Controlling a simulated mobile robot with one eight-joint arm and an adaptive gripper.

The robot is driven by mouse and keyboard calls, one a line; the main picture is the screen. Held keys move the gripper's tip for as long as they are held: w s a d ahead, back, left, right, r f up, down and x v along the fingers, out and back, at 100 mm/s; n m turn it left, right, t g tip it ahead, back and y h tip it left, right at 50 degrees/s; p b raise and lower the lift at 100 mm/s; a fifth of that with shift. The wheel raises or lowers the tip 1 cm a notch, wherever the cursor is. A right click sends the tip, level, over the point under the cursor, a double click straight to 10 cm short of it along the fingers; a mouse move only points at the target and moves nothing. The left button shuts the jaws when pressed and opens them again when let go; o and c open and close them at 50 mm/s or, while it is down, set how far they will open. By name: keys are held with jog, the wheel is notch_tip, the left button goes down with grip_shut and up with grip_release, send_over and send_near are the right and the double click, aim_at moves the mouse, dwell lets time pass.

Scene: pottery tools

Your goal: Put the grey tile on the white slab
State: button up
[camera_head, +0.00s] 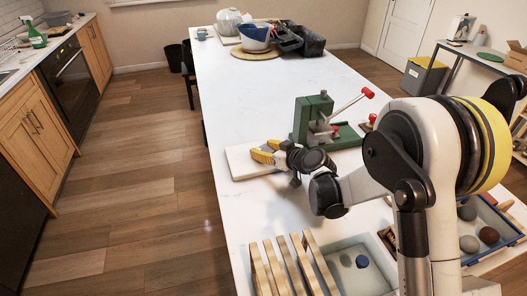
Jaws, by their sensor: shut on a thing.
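The white slab (239,160) lies flat near the left edge of the white table, left of the green press. My gripper (262,153), with yellow fingers, is low over the slab's middle and right part. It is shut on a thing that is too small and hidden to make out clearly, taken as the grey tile. No grey tile shows apart from the gripper. I cannot tell whether the held thing touches the slab. My gripper and wrist hide the slab's right part.
A green press (313,117) with a red-knobbed lever stands close behind my gripper. A wooden rack (290,265) and a pale tray (352,268) are at the front. Pottery and dark bins (300,41) stand at the far end. The table between is clear.

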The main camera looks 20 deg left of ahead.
jog(key=shift+f, duration=0.1)
jog(key=o, duration=1.2)
jog(key=shift+c, duration=0.2)
